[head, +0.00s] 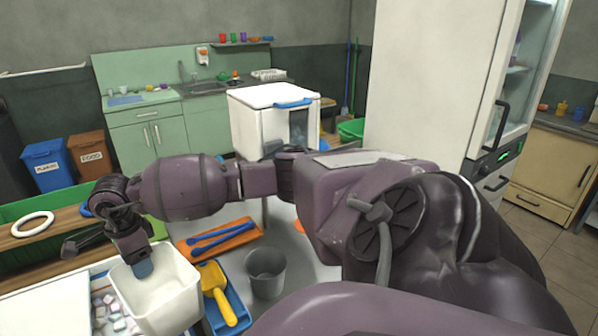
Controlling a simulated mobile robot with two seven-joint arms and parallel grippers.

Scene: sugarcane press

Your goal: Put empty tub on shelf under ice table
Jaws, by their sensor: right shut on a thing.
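A white tub (181,299) is at the lower left, with its open top facing up and no contents visible inside. My right gripper (143,269) reaches across from the right, points down and is shut on the tub, with a blue-grey fingertip inside it. The tub is over or beside the ice table (45,309), whose ice cubes (103,300) show to the left of the tub. I cannot tell whether the tub touches the table. The shelf under the table is hidden. My left gripper is out of view.
A yellow scoop (217,291) on a blue tray, a grey bucket (266,273) and an orange board (221,238) with blue tongs lie right of the tub. A wooden plank (68,229) with a white ring is behind. A white chest (262,122) stands further back.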

